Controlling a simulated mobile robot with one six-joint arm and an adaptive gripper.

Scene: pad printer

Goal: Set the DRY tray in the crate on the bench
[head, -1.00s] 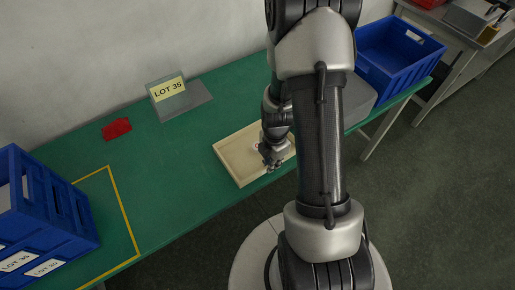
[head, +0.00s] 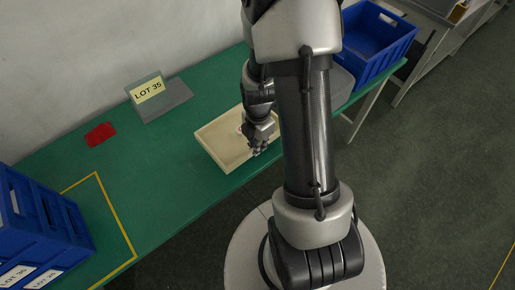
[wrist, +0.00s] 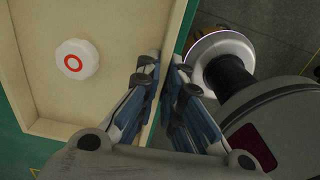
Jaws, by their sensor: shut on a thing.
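A shallow beige tray (head: 213,150) is at the bench's front edge in the head view. It also shows in the wrist view (wrist: 100,12), with a white round cap with a red ring (wrist: 76,60) inside. No DRY label is readable. My gripper (head: 258,148) is shut on the tray's near side wall, one finger inside and one outside, as the wrist view (wrist: 164,72) shows. I cannot tell whether the tray is clear of the bench. A blue crate (head: 60,222) with LOT labels is at the left; another, empty-looking blue crate (head: 372,62) is at the right end.
The green bench (head: 150,165) has bare room between the tray and the left crate, with a yellow outline (head: 118,220) there. A grey block (head: 342,84) is beside the right crate.

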